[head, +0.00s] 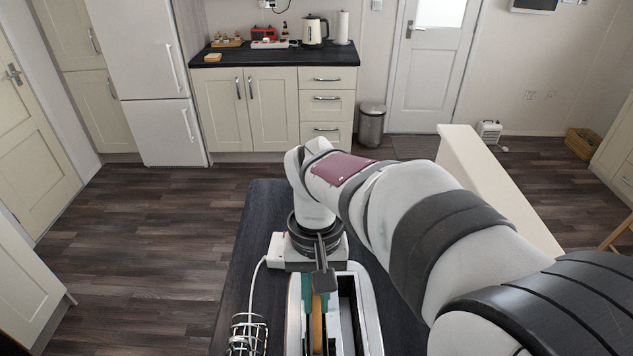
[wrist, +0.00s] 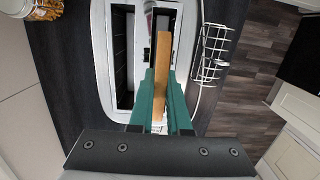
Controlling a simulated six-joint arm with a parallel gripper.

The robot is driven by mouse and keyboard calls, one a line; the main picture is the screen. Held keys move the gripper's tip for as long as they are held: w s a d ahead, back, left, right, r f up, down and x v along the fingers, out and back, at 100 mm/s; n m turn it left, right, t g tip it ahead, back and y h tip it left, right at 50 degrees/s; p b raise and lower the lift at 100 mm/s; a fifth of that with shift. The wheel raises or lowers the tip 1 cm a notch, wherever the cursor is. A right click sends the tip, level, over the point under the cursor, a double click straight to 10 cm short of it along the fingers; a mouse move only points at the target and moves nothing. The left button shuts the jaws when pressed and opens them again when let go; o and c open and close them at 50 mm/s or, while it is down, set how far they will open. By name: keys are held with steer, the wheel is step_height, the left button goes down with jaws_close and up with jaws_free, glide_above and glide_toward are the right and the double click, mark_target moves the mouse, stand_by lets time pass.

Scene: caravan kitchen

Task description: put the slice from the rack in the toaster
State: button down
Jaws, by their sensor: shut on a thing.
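My gripper (head: 316,296) has green fingers and is shut on a brown slice (head: 318,328). In the wrist view the slice (wrist: 161,82) stands on edge between the fingertips (wrist: 160,88). The white toaster (head: 293,318) is below, with two long slots. The slice is lined up with the slot on the left in the head view, which is on the right in the wrist view. How far it is inside the slot I cannot tell. The other slot (wrist: 122,60) looks empty. The wire rack (head: 247,335) stands beside the toaster and also shows in the wrist view (wrist: 212,52).
The dark worktop (head: 252,215) carries the toaster and rack. A white cord (head: 254,285) runs near the rack. A jar (wrist: 30,8) stands at the upper left of the wrist view. A far counter (head: 270,56) holds a kettle (head: 314,32) and other items.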

steer(key=shift+f, duration=1.55)
steer(key=shift+f, duration=0.1)
steer(key=c, duration=0.9)
jaws_free()
steer(key=r, duration=0.4)
steer(key=w+r, duration=0.1)
steer(key=r, duration=0.7)
steer(key=shift+w, duration=0.15)
steer(key=s+d+f+m, duration=0.2)
steer(key=s+f, duration=0.1)
steer(key=s, duration=0.3)
steer(key=s+d+f+m+y, duration=0.1)
steer(key=s+d+f+m, duration=0.1)
steer(key=s, duration=0.4)
steer(key=s+d+f+m+t, duration=0.1)
steer(key=s+d+f+m, duration=0.1)
steer(key=s+f, duration=0.2)
steer(key=shift+s+d+f+y, duration=0.1)
steer(key=shift+s+d+y, duration=0.1)
steer(key=shift+s, duration=0.35)
steer(key=shift+s+d+f+y, duration=0.1)
steer(key=shift+s+d+y, duration=0.1)
steer(key=shift+s, duration=0.3)
